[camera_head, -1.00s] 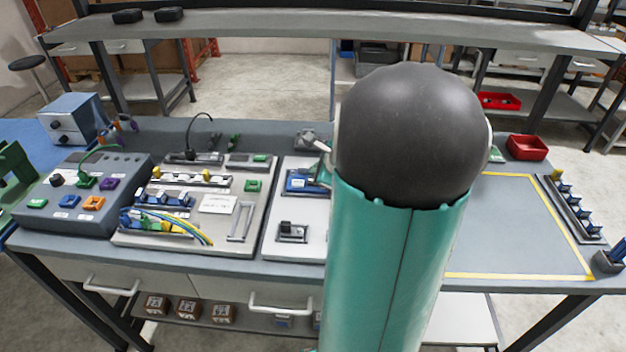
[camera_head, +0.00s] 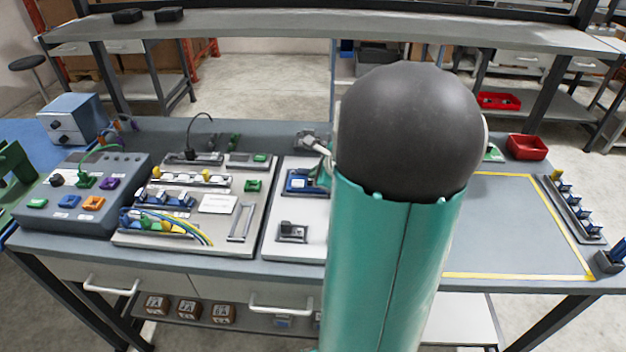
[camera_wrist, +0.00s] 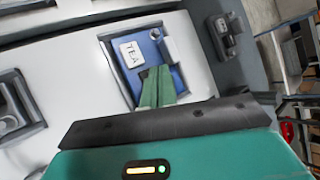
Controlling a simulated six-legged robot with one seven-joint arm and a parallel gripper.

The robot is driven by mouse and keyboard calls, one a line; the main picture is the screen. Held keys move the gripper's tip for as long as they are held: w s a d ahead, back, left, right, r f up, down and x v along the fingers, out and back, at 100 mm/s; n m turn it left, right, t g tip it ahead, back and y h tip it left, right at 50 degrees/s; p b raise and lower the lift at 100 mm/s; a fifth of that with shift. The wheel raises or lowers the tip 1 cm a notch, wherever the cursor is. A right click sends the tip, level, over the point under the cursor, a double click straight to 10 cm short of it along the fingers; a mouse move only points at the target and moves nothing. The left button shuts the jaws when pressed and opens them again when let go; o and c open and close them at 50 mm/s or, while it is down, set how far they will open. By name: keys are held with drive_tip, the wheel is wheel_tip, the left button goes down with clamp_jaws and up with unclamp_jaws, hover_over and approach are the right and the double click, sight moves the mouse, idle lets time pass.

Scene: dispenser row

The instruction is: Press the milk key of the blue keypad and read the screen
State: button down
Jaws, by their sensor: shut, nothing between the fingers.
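The blue keypad (camera_wrist: 153,50) is set in a pale panel in the wrist view. I cannot read a milk label. The keypad also shows in the head view (camera_head: 296,187), partly behind my arm. My gripper (camera_wrist: 158,70) is shut and empty, its green fingertips over the middle of the keypad and hiding part of it. Whether they touch a key I cannot tell. No readable screen shows.
A dark switch block (camera_head: 292,231) sits in front of the keypad on the same panel. A grey connector (camera_head: 308,139) stands behind it. To the left is a panel with cables and sockets (camera_head: 262,213). A yellow-edged area (camera_head: 515,235) on the right is clear.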

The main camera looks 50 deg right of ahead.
drive_tip(key=shift+f, duration=0.45)
idle(0.6)
drive_tip(key=shift+r, duration=0.9)
drive_tip(key=shift+r, duration=2.5)
